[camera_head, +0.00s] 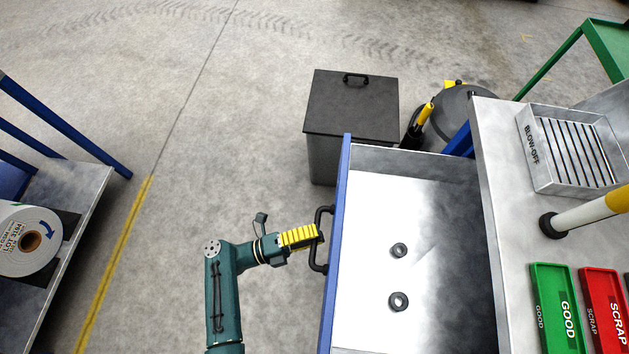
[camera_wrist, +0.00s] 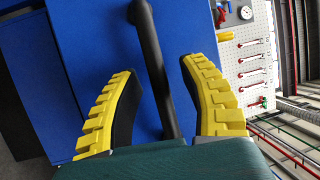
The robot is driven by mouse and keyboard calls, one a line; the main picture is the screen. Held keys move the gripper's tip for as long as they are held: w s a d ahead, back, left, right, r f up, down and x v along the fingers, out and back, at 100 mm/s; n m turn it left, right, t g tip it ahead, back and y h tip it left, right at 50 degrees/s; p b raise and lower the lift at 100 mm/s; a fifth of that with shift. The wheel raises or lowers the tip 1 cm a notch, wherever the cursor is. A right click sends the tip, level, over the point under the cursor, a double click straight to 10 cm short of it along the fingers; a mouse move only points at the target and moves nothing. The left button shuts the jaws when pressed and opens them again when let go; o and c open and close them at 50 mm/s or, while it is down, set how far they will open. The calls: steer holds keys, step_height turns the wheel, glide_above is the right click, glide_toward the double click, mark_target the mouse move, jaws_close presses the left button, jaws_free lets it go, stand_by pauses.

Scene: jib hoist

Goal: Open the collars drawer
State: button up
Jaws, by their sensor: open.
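The drawer (camera_head: 369,240) stands pulled out from under the bench, with its blue front (camera_head: 341,190) towards the left. Two dark ring-shaped collars (camera_head: 399,250) (camera_head: 399,302) lie apart on its pale floor. A black bar handle (camera_head: 318,262) is fixed to the drawer front. My gripper (camera_head: 318,232), with yellow ribbed fingers, is at the handle. In the wrist view my gripper (camera_wrist: 158,65) is open, and the black handle (camera_wrist: 152,60) runs between its fingers with gaps on both sides. Any label on the drawer front is not visible.
The bench top (camera_head: 510,230) holds a BLOW-OFF tray (camera_head: 535,175), a green GOOD tray (camera_head: 558,300) and a red SCRAP tray (camera_head: 606,305). A dark lidded bin (camera_head: 350,105) stands behind the drawer. Open floor lies left, before a table with a labelled roll (camera_head: 25,240).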

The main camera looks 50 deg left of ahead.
steer(key=v, duration=1.2)
stand_by(0.3)
